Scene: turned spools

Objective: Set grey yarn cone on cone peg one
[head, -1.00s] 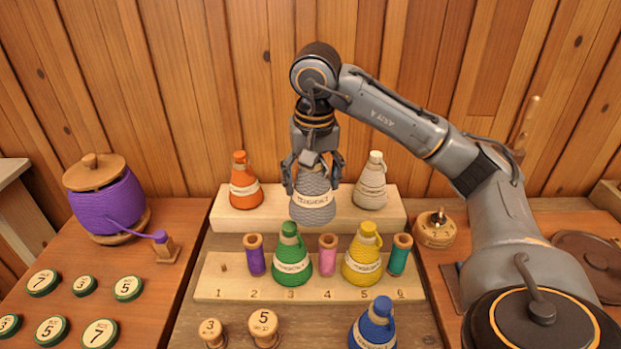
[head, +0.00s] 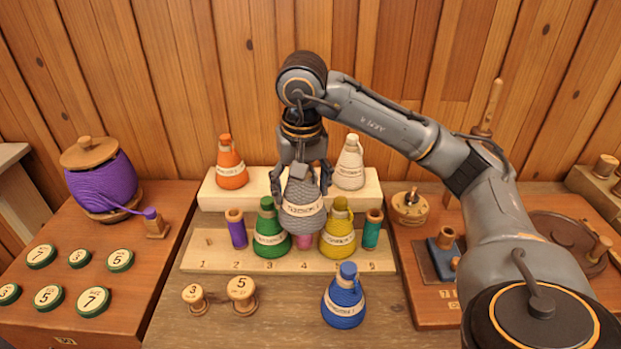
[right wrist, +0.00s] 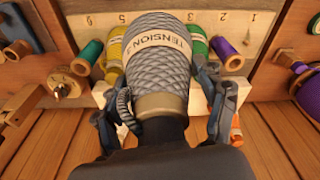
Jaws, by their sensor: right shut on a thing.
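My right gripper (head: 299,185) is shut on the grey yarn cone (head: 303,210) and holds it up in front of the back shelf, above the numbered peg board (head: 215,262). In the right wrist view the grey cone (right wrist: 158,60) fills the middle, its label reading TENSION, between the gripper fingers (right wrist: 165,125). Cone peg one, at the board's left end by the number 1, has no cone on it; the small peg is hard to make out. The grey cone partly hides the pink spool (head: 304,241). My left gripper is not in view.
The board also holds a purple spool (head: 236,229), green cone (head: 270,232), yellow cone (head: 338,232) and teal spool (head: 372,230). Orange (head: 231,168) and cream (head: 349,166) cones stand on the back shelf. A blue cone (head: 344,300) and two wooden spools (head: 242,293) stand in front.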

